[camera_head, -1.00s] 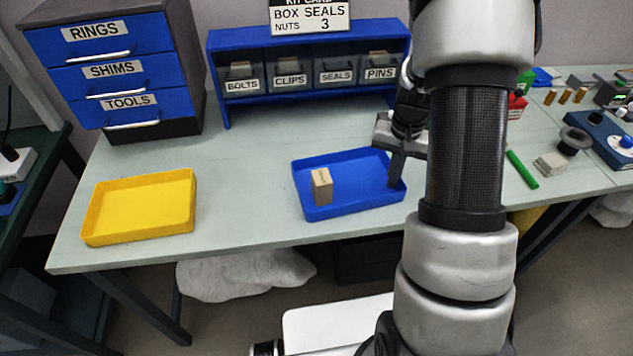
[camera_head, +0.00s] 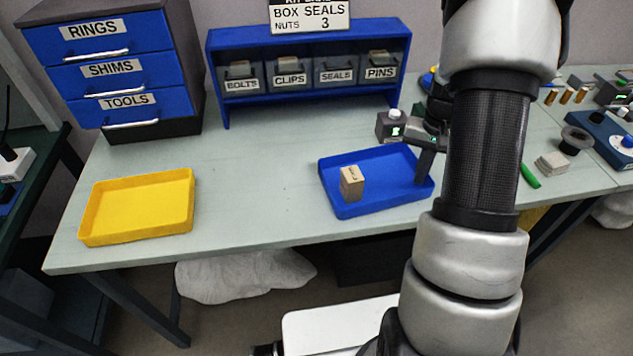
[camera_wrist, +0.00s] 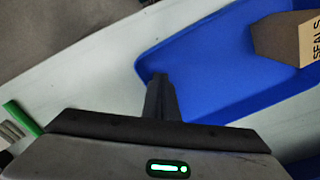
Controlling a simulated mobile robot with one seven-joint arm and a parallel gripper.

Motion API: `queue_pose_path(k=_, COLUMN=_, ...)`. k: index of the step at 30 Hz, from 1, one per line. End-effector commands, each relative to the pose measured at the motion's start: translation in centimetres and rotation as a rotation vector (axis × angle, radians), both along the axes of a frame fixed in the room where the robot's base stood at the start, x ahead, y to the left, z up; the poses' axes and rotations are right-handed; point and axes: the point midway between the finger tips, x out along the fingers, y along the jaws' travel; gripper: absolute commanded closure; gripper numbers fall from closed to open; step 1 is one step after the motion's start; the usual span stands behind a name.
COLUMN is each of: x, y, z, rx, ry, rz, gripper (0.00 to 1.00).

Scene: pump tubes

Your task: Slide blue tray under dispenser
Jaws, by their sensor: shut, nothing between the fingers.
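The blue tray (camera_head: 375,203) lies on the table right of centre in the head view, and it also fills much of the wrist view (camera_wrist: 215,70). A small cardboard box (camera_head: 352,184) stands inside it near its left end; in the wrist view the box (camera_wrist: 285,40) shows part of a "SEALS" label. My gripper (camera_head: 424,180) points down at the tray's right end. In the wrist view its shut fingers (camera_wrist: 161,95) overlap the tray's corner; nothing is held between them. I cannot tell whether they touch the tray wall. No dispenser is clearly identifiable; my arm hides part of the table.
A yellow tray (camera_head: 140,208) lies on the left of the table. A blue rack (camera_head: 308,80) with labelled bins stands behind, beside a drawer cabinet (camera_head: 118,70). A green rod (camera_head: 530,176) and small parts lie at right. The table between the trays is clear.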

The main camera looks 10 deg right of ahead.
Motion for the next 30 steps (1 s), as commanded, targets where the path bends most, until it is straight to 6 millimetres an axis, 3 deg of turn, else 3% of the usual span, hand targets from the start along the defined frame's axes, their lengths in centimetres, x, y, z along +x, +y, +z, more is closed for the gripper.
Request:
queue_pose_path(k=10, x=0.0, y=-0.4, z=0.0, rx=-0.001, ry=-0.001, rz=-0.002, gripper=1.0)
queue_pose_path(k=30, x=0.0, y=-6.7, z=0.0, rx=-0.001, ry=-0.001, rz=-0.002, gripper=1.0)
